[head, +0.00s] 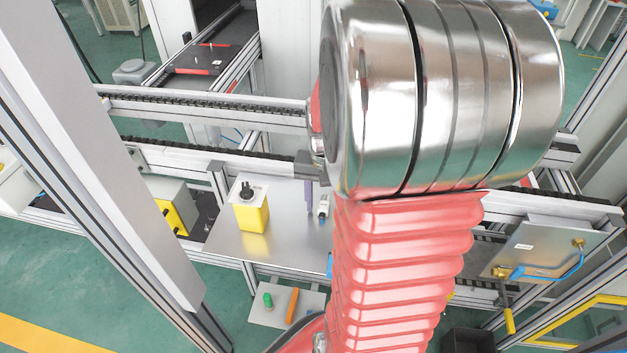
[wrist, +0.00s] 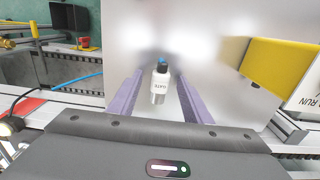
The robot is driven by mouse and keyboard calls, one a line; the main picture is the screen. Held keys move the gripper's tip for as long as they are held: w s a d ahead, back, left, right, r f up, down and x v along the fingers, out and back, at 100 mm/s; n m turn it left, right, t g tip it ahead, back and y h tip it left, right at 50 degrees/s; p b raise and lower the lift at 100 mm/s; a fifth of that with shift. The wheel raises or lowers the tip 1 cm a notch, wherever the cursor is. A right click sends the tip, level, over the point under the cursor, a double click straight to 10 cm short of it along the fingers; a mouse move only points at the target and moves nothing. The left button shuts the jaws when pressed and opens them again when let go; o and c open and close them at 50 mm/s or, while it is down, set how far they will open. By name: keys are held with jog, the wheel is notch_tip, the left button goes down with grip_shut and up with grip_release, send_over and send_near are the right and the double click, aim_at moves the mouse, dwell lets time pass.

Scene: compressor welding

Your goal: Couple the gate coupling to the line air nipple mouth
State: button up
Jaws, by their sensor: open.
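The gate coupling (wrist: 160,84) is a small white and metal cylinder marked GATE with a blue end. In the wrist view it shows between the two purple fingers of my gripper (wrist: 160,76). The fingers are open, with a gap on each side of the coupling; I cannot tell how far below them it is. In the head view the coupling (head: 323,207) is on the metal table, just right of a purple finger. My arm hides most of the gripper there. A plate (head: 543,248) at the right bears brass fittings (head: 578,244); I cannot tell which is the line air nipple.
A yellow box with a black knob (head: 252,213) stands on the metal table (head: 292,240), left of the coupling. A blue hose (head: 548,274) hangs at the plate beside a yellow handle (head: 509,318). Rails run behind the table. A grey post (head: 90,130) stands at the left.

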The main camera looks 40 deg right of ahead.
aim_at(324, 206)
dwell(0.3)
grip_shut()
dwell(0.4)
notch_tip(324, 206, up, 10)
dwell(0.7)
jog(key=shift+d, duration=0.1)
dwell(0.3)
